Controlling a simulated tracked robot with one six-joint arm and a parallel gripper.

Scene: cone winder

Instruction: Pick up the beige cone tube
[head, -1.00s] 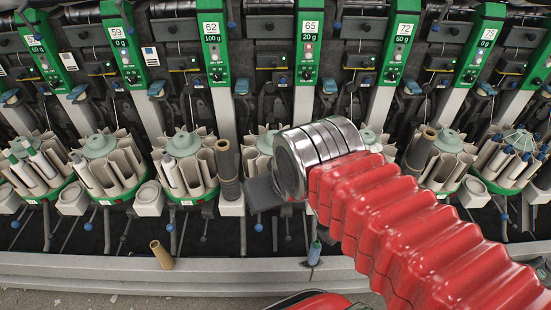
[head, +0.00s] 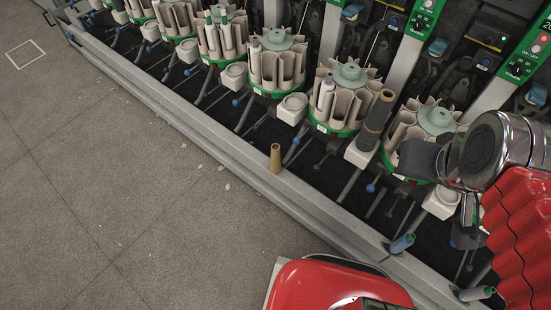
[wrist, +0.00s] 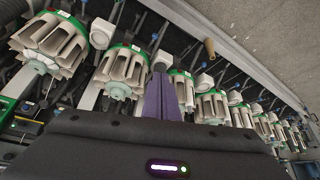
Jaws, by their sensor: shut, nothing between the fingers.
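The winder's front ledge (head: 215,138) runs diagonally. Round magazines (head: 277,65) with upright tubes line the machine behind it. A dark wound tube (head: 375,120) stands between two magazines.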

